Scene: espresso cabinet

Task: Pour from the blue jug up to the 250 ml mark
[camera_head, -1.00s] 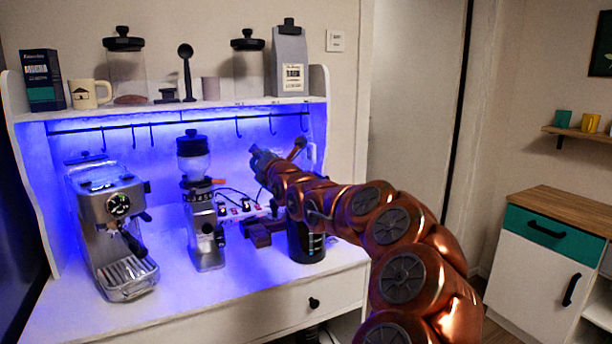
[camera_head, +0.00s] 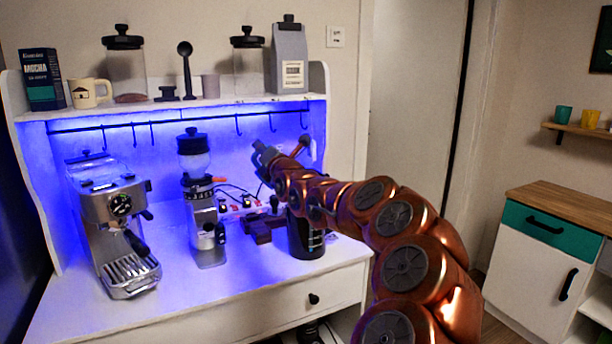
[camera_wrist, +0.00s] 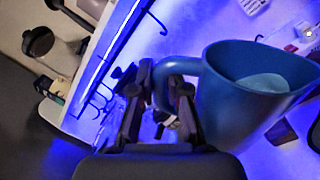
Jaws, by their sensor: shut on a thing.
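The blue jug (camera_wrist: 238,112) shows large in the wrist view, with a pale surface visible inside it. My gripper (camera_wrist: 167,88) is shut on the jug's handle (camera_wrist: 178,68), at the jug's left side in that view. The jug looks raised off the counter. A dark vessel with pale marks (camera_head: 305,240) stands on the counter, partly behind my arm. Its marks are too small to read, and its fill level cannot be seen.
A coffee grinder (camera_head: 205,220) and an espresso machine (camera_head: 118,225) stand to the left. A dark brown block (camera_head: 258,229) and a power strip (camera_head: 240,208) lie between grinder and vessel. Hooks (camera_head: 238,126) hang under the shelf above. The counter's front strip is clear.

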